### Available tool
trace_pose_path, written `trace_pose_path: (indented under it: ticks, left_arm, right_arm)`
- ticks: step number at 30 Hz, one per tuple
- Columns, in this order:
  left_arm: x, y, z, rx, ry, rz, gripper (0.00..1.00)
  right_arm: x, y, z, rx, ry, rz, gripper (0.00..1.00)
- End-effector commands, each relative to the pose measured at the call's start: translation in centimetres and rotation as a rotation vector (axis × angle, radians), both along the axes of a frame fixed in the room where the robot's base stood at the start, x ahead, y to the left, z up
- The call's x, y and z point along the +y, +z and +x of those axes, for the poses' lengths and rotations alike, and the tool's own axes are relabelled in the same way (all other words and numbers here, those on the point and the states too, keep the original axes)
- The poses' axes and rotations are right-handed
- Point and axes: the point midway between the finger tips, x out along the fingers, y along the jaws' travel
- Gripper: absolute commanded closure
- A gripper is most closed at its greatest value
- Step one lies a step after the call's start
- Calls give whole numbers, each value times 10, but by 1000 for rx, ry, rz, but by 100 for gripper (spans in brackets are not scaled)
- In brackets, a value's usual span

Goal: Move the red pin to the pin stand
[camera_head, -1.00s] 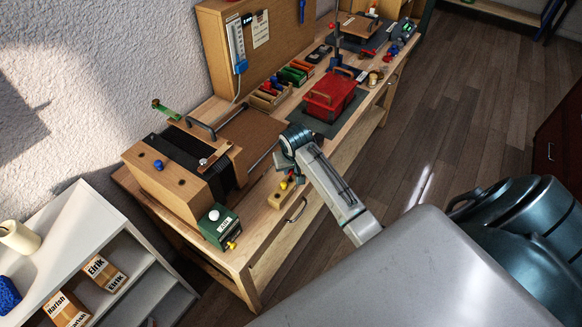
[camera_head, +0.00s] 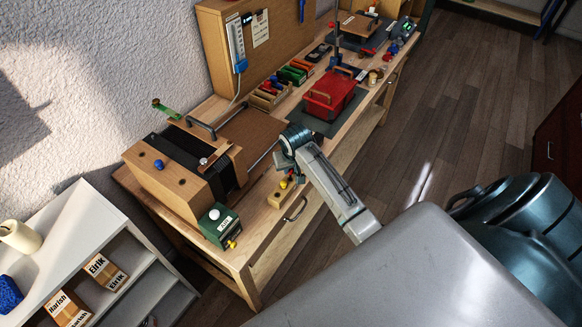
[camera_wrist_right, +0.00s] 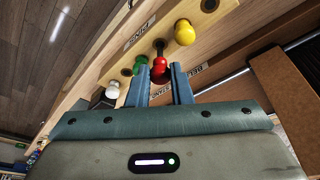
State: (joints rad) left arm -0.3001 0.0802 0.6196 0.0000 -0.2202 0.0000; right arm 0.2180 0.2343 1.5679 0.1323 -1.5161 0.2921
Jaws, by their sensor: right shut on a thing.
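The red pin (camera_wrist_right: 160,67) shows in the right wrist view between the two fingers of my right gripper (camera_wrist_right: 161,72), which is shut on it. Its lower end meets the wooden pin stand (camera_wrist_right: 170,20); I cannot tell whether it sits in a hole. In the head view my right gripper (camera_head: 287,172) is above the wooden stand (camera_head: 279,195) near the bench's front edge. My left gripper is not in view.
A green box (camera_head: 222,228) with a white knob stands left of the stand. A large wooden block with a dark strap (camera_head: 170,175) lies behind it. A red tray (camera_head: 330,95) is further along the bench. The floor (camera_head: 480,120) at right is clear.

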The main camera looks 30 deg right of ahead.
Motion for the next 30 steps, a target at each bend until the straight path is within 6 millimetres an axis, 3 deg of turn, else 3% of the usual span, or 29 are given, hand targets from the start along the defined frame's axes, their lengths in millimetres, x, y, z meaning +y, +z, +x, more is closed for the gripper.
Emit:
trace_pose_path:
  ticks: [30]
  left_arm:
    - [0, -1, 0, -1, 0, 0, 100]
  right_arm:
    - [0, -11, 0, 1, 0, 0, 100]
